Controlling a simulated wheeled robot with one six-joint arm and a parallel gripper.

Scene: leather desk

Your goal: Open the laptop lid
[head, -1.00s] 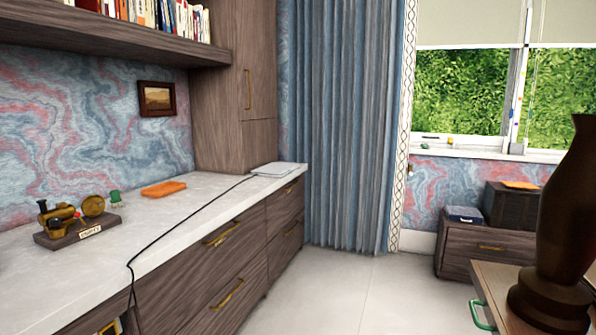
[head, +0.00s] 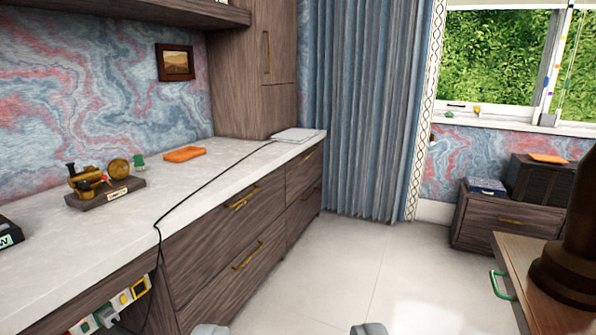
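A flat, pale grey slab (head: 298,135), which looks like the shut laptop, lies at the far end of the white counter (head: 215,185), near the tall cabinet. A black cable runs from it along the counter and down over the front edge. It is small and far off, so its lid seam cannot be made out. My gripper (head: 290,330) shows only as two grey fingertips at the bottom edge of the view. They are wide apart with nothing seen between them, far from the slab.
On the counter are an orange tray (head: 185,154), a small green item (head: 139,161) and a brass model on a base (head: 105,188). A wooden table (head: 535,272) with a dark turned object (head: 568,265) stands at the right. The floor (head: 345,265) between is clear.

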